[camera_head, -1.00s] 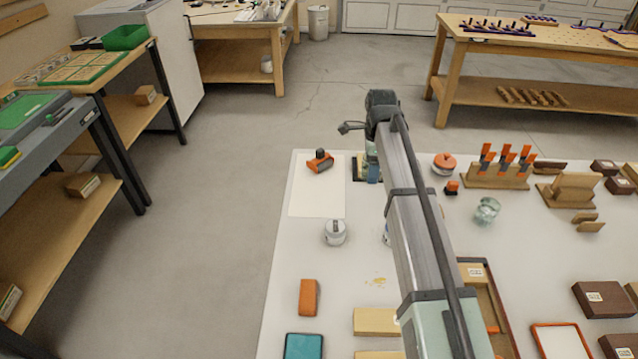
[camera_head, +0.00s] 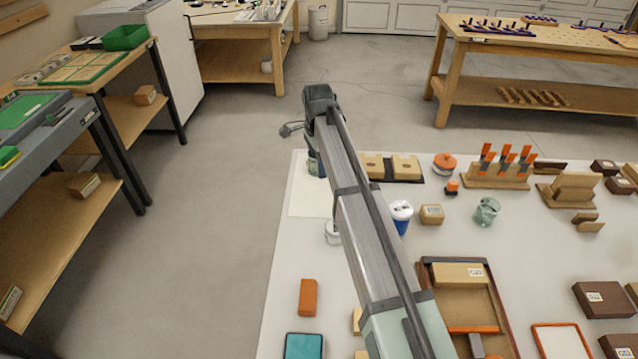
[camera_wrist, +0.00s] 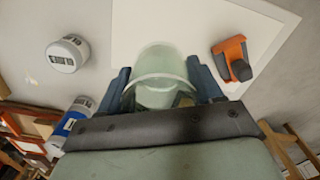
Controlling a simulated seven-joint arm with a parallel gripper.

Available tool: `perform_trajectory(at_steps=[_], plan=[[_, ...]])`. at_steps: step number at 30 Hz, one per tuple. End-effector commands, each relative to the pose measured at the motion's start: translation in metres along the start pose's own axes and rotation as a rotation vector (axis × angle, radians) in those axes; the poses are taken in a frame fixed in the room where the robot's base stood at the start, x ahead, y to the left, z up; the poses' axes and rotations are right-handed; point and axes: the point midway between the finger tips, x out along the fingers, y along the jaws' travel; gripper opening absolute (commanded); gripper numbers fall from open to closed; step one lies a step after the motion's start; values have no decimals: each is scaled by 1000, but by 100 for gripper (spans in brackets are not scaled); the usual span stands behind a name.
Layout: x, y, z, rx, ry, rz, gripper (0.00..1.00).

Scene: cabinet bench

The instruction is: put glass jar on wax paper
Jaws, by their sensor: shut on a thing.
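A clear, greenish glass jar (camera_wrist: 160,75) is between the fingers of my gripper (camera_wrist: 160,88) in the wrist view. My gripper is shut on it. The wax paper (camera_wrist: 195,18) is a pale sheet behind the jar, and the jar overlaps it in this view. Whether the jar touches the sheet I cannot tell. In the head view the wax paper (camera_head: 302,203) lies at the bench's far left corner. My arm covers part of it and hides most of the gripper and the held jar.
A white-lidded jar (camera_wrist: 68,53) and a blue jar (camera_head: 401,216) stand nearby. Another greenish glass vessel (camera_head: 487,211) stands farther right. An orange block (camera_head: 308,297) lies toward the front.

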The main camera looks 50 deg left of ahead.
Motion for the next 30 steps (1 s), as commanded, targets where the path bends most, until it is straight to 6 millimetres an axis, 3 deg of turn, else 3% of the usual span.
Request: perform_trajectory(at_steps=[14, 30], plan=[[2, -2, -1, -248, 1, -2, 30], [64, -2, -1, -253, 0, -2, 30]])
